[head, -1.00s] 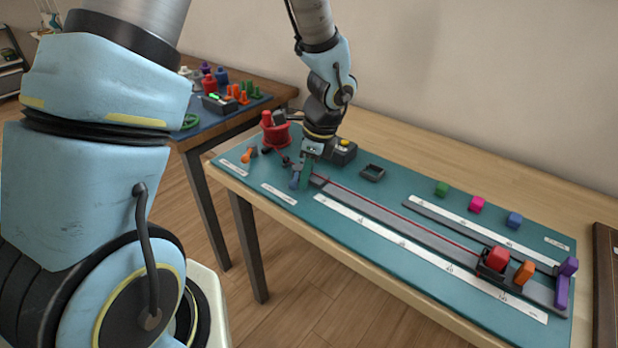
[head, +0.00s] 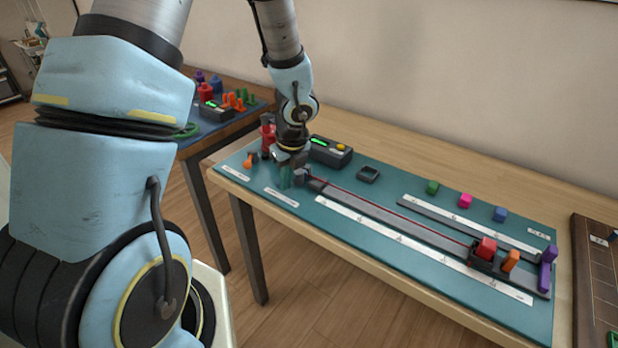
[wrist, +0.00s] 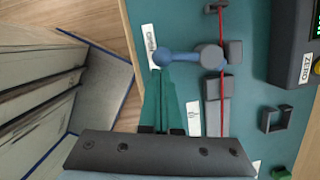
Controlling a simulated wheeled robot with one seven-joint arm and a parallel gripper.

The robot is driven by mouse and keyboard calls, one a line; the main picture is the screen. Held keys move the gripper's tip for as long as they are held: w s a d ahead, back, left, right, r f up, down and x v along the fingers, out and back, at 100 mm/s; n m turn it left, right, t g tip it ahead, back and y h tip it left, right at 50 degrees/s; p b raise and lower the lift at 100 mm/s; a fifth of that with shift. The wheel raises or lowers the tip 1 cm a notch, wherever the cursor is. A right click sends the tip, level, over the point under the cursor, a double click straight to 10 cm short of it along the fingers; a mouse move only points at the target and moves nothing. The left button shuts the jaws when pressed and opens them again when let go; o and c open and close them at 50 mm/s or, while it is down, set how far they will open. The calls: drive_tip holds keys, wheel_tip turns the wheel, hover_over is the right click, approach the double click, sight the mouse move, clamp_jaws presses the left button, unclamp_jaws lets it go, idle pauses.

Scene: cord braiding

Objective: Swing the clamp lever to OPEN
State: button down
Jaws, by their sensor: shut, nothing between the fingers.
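The knob lies against a small white label (wrist: 150,38) whose print I cannot read surely. My gripper (wrist: 165,76) has its green fingers together and empty, with the tips just below the knob; I cannot tell whether they touch it. In the head view my gripper (head: 286,184) is low over the left end of the teal board, and hides most of the lever.
A black box with a green display (head: 330,152) stands behind my gripper. A red spool (head: 267,132) is at the back left. A small dark open holder (head: 368,174) and a long grey rail (head: 400,228) lie right. The board's front edge is near the lever.

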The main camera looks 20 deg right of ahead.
drive_tip(key=w+a+m, duration=0.1)
drive_tip(key=m, duration=0.1)
drive_tip(key=shift+w+a+m+h+p, duration=0.1)
drive_tip(key=shift+w+m+h+p, duration=0.05)
drive_tip(key=shift+m+h+p, duration=0.2)
drive_tip(key=shift+w+a, duration=0.2)
drive_tip(key=shift+w, duration=0.15)
idle(0.3)
